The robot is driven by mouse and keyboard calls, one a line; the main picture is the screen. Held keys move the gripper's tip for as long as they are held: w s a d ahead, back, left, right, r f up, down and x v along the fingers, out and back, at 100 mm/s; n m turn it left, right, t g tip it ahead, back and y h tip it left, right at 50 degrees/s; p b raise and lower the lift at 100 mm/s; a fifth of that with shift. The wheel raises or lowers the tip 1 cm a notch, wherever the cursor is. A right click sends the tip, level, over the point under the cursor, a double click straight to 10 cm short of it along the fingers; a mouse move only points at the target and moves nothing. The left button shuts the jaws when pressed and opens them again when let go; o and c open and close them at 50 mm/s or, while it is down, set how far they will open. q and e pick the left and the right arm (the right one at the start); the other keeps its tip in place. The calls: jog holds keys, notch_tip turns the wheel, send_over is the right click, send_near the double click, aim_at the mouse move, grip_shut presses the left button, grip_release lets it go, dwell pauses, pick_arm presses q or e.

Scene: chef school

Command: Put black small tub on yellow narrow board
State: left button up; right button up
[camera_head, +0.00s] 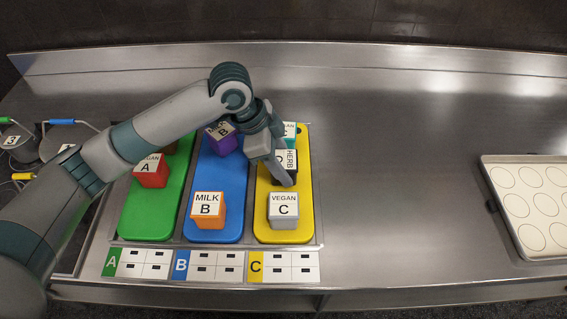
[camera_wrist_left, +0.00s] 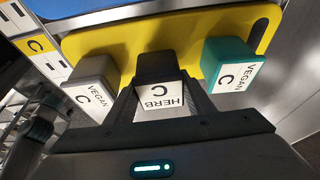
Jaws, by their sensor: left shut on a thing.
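The black small tub (camera_head: 291,168), with a white lid reading HERB, is at the middle of the yellow narrow board (camera_head: 304,188). My left gripper (camera_head: 284,172) reaches down over the board and is shut on the black tub. In the left wrist view the black tub (camera_wrist_left: 158,94) sits between the fingers of my left gripper (camera_wrist_left: 160,100), with the yellow board (camera_wrist_left: 190,35) under or right behind it. Whether its base touches the board is hard to tell. My right gripper is not in view.
On the yellow board, a grey VEGAN C tub (camera_head: 284,211) stands in front and a teal tub (camera_head: 290,129) behind. The blue board (camera_head: 225,175) holds orange and purple tubs; the green board (camera_head: 150,215) holds a red tub. A tray (camera_head: 530,205) lies right; counter between is clear.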

pick_arm(q)
jog(key=shift+f, duration=0.55)
jog(key=shift+f, duration=0.1)
jog(key=o, duration=1.2)
jog(key=shift+a+r, duration=0.2)
jog(key=shift+r, duration=0.25)
jog(key=b+v, duration=0.2)
jog(key=v, duration=0.9)
jog(key=shift+r, duration=0.1)
